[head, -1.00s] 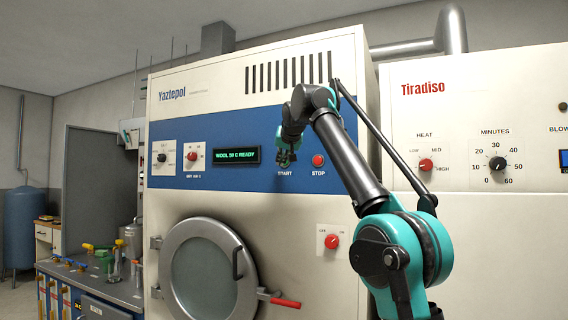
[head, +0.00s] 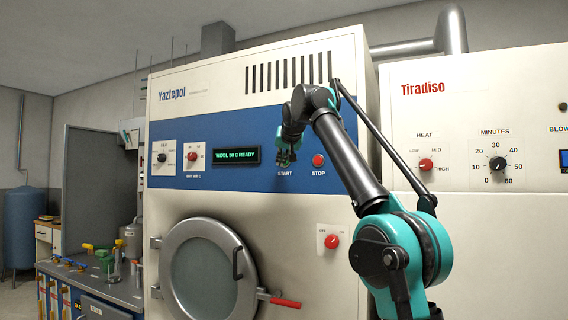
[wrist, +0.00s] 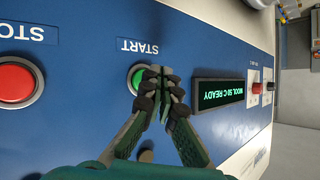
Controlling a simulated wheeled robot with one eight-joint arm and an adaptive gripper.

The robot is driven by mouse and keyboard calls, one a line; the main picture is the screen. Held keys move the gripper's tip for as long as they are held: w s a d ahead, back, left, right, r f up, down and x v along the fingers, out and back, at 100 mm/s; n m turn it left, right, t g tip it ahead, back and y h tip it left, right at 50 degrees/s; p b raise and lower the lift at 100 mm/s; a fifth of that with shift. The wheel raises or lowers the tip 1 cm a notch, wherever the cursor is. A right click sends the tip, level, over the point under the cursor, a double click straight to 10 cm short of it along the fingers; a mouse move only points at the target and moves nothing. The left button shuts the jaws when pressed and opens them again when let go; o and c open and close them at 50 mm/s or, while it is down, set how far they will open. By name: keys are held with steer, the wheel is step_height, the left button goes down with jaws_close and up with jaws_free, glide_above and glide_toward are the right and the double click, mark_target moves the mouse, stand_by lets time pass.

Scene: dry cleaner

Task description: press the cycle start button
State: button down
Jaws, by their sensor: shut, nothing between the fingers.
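I cannot tell whether the fingertips touch the button or panel. In the head view my gripper (head: 286,158) is in front of the panel just above the START label (head: 285,174), and the button is hidden behind it. The display (head: 236,155) reads WOOL 50 C READY.
The red stop button (head: 318,160) is close to the right of my gripper in the head view, and large at left in the wrist view (wrist: 18,82). The round door (head: 208,268) is below.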

stand_by(0.4)
steer(key=shift+w+d, duration=0.15)
steer(key=shift+w, duration=0.2)
